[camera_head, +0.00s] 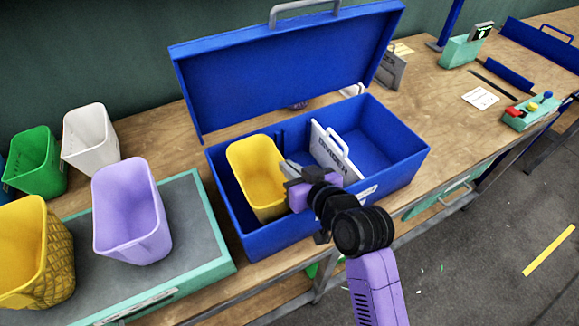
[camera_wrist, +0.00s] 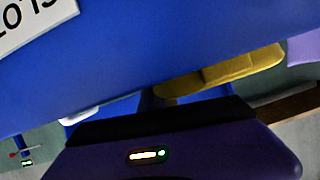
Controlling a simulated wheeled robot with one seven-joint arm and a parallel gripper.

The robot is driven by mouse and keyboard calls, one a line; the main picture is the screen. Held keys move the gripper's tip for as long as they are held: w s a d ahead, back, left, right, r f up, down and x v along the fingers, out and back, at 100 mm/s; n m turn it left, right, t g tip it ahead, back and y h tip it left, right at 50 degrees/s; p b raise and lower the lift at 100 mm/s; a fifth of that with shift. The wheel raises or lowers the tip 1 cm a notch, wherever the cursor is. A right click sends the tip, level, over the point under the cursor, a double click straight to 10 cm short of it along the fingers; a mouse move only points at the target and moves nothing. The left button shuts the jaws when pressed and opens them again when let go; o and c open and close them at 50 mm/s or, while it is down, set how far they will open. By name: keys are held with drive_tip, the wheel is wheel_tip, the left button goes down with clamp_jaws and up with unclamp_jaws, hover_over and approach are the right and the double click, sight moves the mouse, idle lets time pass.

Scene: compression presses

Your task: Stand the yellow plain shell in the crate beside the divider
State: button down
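The blue crate (camera_head: 405,160) stands on the bench with its lid raised. The white divider (camera_head: 322,153) stands across its inside. The yellow plain shell (camera_head: 262,170) is in the left compartment, beside the divider, open end up and slightly tilted in the picture. My gripper (camera_head: 289,170) is at the shell's right rim, between shell and divider. Its fingers are mostly hidden, so I cannot tell whether they grip the rim. In the wrist view, part of the yellow shell (camera_wrist: 225,68) shows beyond the gripper body, under a broad blue surface.
A lilac shell (camera_head: 130,215) stands on a grey-topped tray (camera_head: 195,235) at the left. A patterned yellow shell (camera_head: 35,255), a white shell (camera_head: 90,138) and a green shell (camera_head: 36,162) stand around it. The crate's right compartment looks empty. The raised lid (camera_head: 285,65) rises behind.

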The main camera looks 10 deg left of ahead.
drive_tip(key=shift+f, duration=0.35)
drive_tip(key=c, duration=1.6)
unclamp_jaws()
drive_tip(key=shift+r, duration=0.1)
drive_tip(key=shift+r, duration=0.3)
drive_tip(key=v, duration=1.2)
drive_tip(key=shift+r, duration=0.25)
